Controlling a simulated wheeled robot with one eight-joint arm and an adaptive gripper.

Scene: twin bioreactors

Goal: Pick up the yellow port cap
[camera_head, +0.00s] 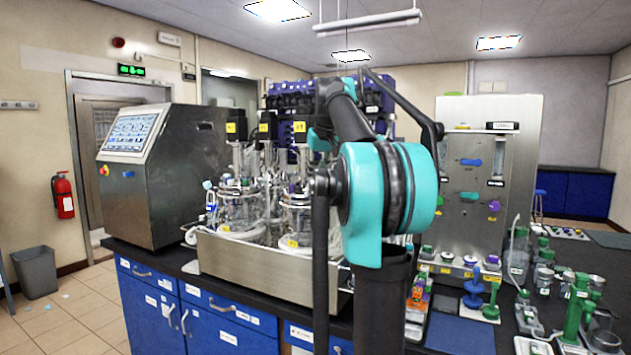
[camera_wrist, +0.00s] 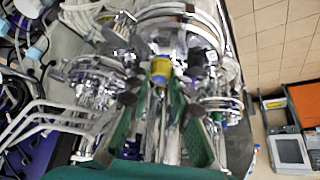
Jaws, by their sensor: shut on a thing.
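My gripper is shut on the cap. Shiny metal parts and tubing of a bioreactor lie close behind and beside the cap; whether it still touches a port, I cannot tell. In the head view, my arm hides the gripper and I cannot make out the cap.
Two glass bioreactors (camera_head: 240,208) with tubing stand in a steel tray (camera_head: 245,262) on the bench. A control console (camera_head: 165,170) is on the left and a steel panel (camera_head: 510,165) on the right. Bottles and green stands (camera_head: 580,310) crowd the right of the bench.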

